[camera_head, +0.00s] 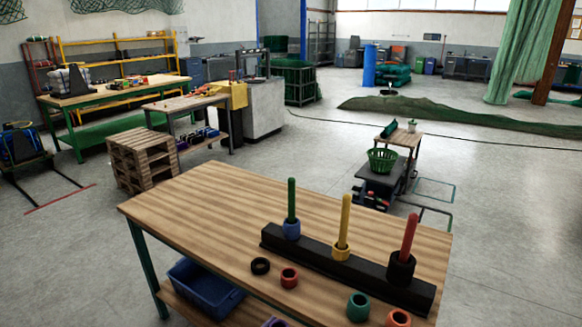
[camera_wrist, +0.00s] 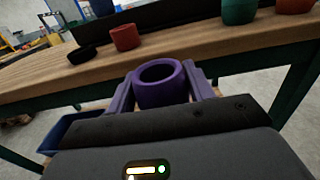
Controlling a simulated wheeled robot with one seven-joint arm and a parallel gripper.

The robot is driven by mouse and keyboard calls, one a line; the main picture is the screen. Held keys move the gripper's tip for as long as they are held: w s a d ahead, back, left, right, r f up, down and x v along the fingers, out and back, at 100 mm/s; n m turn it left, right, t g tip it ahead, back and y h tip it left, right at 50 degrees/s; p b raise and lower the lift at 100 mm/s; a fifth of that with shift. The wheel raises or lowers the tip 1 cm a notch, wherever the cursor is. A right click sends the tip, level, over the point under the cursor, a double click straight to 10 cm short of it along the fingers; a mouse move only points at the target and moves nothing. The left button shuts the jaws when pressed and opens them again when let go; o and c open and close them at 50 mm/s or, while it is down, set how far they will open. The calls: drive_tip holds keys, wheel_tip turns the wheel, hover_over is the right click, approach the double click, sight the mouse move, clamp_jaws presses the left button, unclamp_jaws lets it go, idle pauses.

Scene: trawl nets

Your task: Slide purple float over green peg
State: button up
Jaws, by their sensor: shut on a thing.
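The purple float (camera_wrist: 160,96) is a short ring with an open hole, held between the fingers of my gripper (camera_wrist: 160,73) in the wrist view. In the head view only a purple sliver of it (camera_head: 275,322) shows at the bottom edge, in front of the table. The green peg (camera_head: 291,200) stands upright at the left end of a black base bar (camera_head: 315,259). A blue float (camera_head: 291,229) is around its foot. The purple float is apart from the peg, near the table's front edge.
A yellow peg (camera_head: 344,222) and a red peg (camera_head: 409,237) bear a yellow and a black float. Loose black (camera_head: 260,266), red (camera_head: 289,277), teal (camera_head: 358,307) and orange (camera_head: 398,318) floats lie in front. The wooden table (camera_head: 190,205) is clear at left; a blue bin (camera_head: 205,290) sits below.

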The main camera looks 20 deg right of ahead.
wheel_tip(320, 180, up, 25)
drive_tip(key=p, duration=2.9)
drive_tip(key=shift+a+f, duration=0.15)
drive_tip(key=shift+f, duration=0.05)
drive_tip(key=shift+w+a, duration=0.1)
